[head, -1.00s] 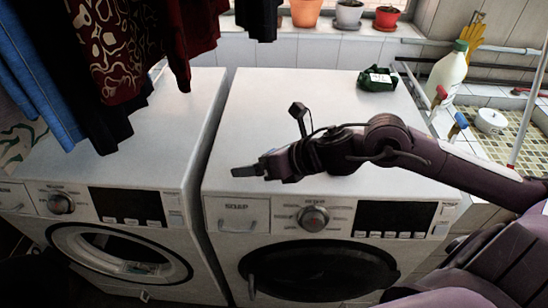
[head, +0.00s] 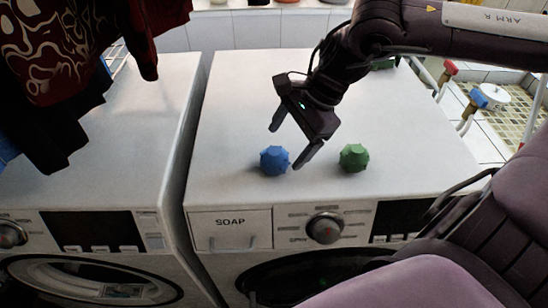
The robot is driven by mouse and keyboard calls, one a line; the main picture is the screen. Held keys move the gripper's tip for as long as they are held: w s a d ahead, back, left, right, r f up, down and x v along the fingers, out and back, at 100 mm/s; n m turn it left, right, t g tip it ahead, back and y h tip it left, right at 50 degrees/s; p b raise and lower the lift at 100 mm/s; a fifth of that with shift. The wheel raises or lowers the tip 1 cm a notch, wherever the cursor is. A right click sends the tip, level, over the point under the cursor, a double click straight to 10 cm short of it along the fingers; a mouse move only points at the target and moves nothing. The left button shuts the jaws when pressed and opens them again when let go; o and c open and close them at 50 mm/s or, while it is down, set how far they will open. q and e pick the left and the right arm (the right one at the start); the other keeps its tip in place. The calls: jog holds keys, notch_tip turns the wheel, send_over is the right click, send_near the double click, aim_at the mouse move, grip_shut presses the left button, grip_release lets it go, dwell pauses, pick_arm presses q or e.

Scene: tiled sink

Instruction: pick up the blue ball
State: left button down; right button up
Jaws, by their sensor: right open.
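The blue ball (head: 274,160) is a small faceted ball on top of the right washing machine, near its front edge above the soap drawer. My right gripper (head: 290,146) is open and points down toward the ball. One finger shows up and left of the ball, the other just to its right. From this view I cannot tell how high the fingers are or whether they touch the ball. My left gripper is not in view.
A green faceted ball (head: 354,157) sits to the right of the blue one. The right washing machine (head: 235,110) has a mostly bare top. The left washing machine (head: 130,140) stands beside it across a narrow gap. Dark clothes (head: 70,50) hang at upper left.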

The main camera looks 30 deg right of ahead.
aim_at(282, 151)
jog(key=p+x, duration=0.1)
jog(key=x, duration=0.2)
jog(key=shift+a+f, duration=0.1)
jog(key=shift+f, duration=0.1)
jog(key=shift+w+a+f, duration=0.2)
jog(key=shift+f, duration=0.35)
jog(key=shift+a+f, duration=0.1)
jog(key=c, duration=1.1)
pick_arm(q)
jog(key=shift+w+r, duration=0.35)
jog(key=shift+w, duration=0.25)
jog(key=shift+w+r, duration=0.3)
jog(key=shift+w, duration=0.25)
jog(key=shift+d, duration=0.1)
